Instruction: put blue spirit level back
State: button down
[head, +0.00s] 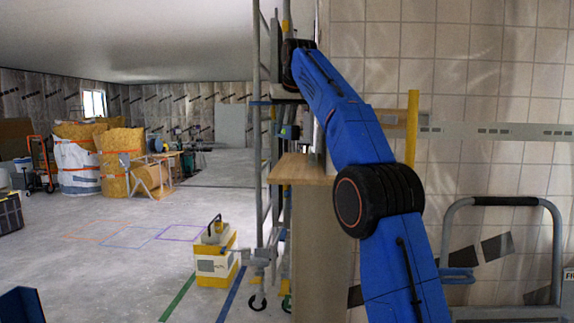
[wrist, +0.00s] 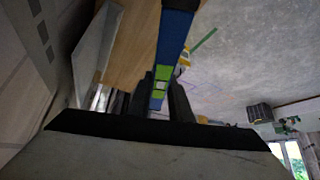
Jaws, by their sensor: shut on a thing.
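The blue spirit level (wrist: 176,28), with a bright green vial section, runs lengthwise between the dark fingers of my gripper (wrist: 163,100) in the wrist view. My gripper is shut on it. The level's upper end runs out of the top of the picture, and it lies over or beside a wooden top in that view. I cannot tell whether it touches the wood. In the head view my blue arm rises in front of the tiled wall and bends at the top left; I cannot make out the gripper or level clearly there.
The wooden top (head: 302,168) of a narrow stand is beside the scaffold frame (head: 260,140). A yellow and white box (head: 216,262) stands on the floor to its left. A metal trolley handle (head: 505,202) is at the right. Open floor lies left, with insulation bags (head: 80,160) farther back.

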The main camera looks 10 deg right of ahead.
jog(key=shift+w+f, duration=0.1)
jog(key=shift+w, duration=0.05)
jog(key=shift+f, duration=4.85)
jog(key=c, duration=1.6)
grip_release()
jog(key=shift+f, duration=0.1)
jog(key=v, duration=1.2)
